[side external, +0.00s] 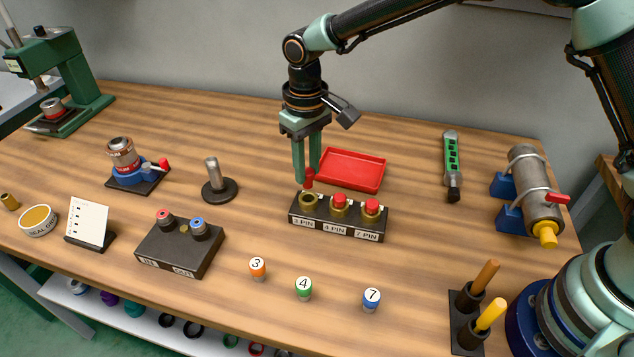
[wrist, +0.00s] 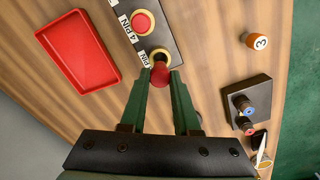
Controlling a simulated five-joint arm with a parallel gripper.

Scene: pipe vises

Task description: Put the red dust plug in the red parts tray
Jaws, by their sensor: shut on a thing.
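My gripper (side external: 307,177) is shut on a red dust plug (side external: 309,183), which shows between the fingertips just above the 3 PIN socket (side external: 309,200). That socket's brass ring looks open.
The black socket block (side external: 338,222) has red plugs in its 4 PIN (side external: 339,203) and 7 PIN (side external: 372,207) sockets. A post on a round base (side external: 213,180) stands to the left. Numbered caps (side external: 304,288) stand in front. Bare wood lies around the tray.

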